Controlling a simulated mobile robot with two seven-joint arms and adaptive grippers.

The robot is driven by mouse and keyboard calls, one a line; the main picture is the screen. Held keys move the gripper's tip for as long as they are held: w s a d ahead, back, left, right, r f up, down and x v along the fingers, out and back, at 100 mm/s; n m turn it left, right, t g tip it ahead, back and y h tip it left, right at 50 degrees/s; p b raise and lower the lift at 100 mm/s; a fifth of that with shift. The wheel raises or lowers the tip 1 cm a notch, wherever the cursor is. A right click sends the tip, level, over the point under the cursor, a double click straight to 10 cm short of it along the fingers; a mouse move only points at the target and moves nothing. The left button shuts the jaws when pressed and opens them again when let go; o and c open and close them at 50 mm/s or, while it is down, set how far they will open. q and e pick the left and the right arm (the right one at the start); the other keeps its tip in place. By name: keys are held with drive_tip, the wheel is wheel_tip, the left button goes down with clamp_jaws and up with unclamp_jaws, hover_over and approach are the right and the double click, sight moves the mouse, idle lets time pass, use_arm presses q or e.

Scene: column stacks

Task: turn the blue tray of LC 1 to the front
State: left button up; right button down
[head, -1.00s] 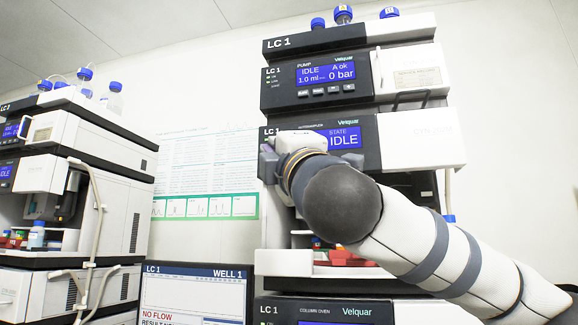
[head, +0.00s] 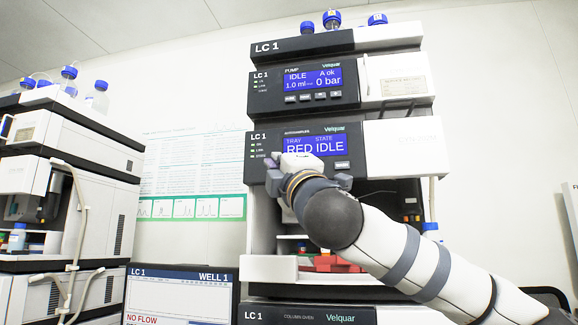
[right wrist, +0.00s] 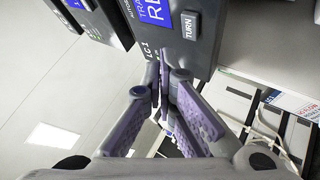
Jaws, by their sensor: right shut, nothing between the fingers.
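The LC 1 autosampler (head: 370,140) shows TRAY RED and STATE IDLE on its blue display (head: 318,147). Red tray parts (head: 325,264) show in its open bay below, partly behind my right arm; I make out no blue tray there. My right gripper (head: 276,176) is in front of the panel's lower left, just below the display. In the right wrist view its fingers (right wrist: 163,65) are shut and empty, close to the panel's edge by the LC 1 label. The TURN button (right wrist: 190,25) is beyond the fingertips, apart from them. My left gripper is not in view.
The LC 1 pump (head: 310,85) sits above the autosampler, with blue-capped bottles (head: 332,19) on top. The column oven (head: 300,314) is below. A monitor (head: 180,295) reading NO FLOW stands left of the stack. Another instrument stack (head: 75,150) is farther left.

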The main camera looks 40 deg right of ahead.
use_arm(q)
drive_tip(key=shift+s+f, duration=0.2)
use_arm(e)
drive_tip(key=shift+w+d+f, duration=0.15)
drive_tip(key=shift+w+d, duration=0.45)
drive_tip(key=shift+w, duration=0.05)
idle(0.8)
use_arm(q)
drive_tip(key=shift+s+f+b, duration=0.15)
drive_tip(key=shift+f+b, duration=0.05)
drive_tip(key=shift+b, duration=0.1)
use_arm(e)
drive_tip(key=shift+w+d, duration=0.25)
drive_tip(key=shift+d, duration=0.05)
